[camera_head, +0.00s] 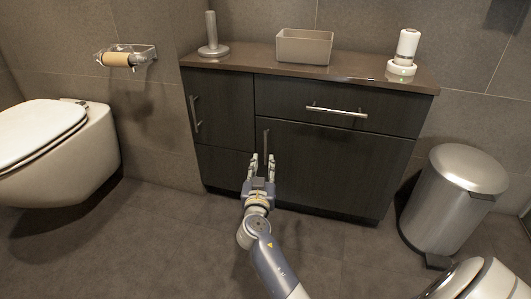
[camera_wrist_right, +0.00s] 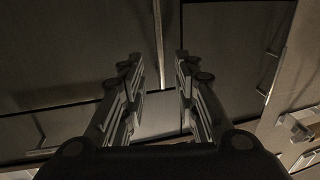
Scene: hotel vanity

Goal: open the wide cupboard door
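The wide cupboard door (camera_head: 335,168) is the dark wood-grain panel under the drawer, on the right part of the vanity, and it looks shut. Its slim vertical metal handle (camera_head: 266,139) is near the door's left edge, with its lower part hidden by my gripper. My right gripper (camera_head: 262,158) is in front of this handle with its fingers spread. In the right wrist view, the handle (camera_wrist_right: 158,45) runs down between the open fingers of the gripper (camera_wrist_right: 158,62), with a gap on each side. My left gripper is not in view.
A drawer (camera_head: 300,100) with a horizontal handle (camera_head: 337,111) is above the door. A narrow cupboard (camera_head: 220,110) adjoins on the left. A metal bin (camera_head: 452,200) stands right of the vanity, and a toilet (camera_head: 60,160) is at the left. The floor in front is clear.

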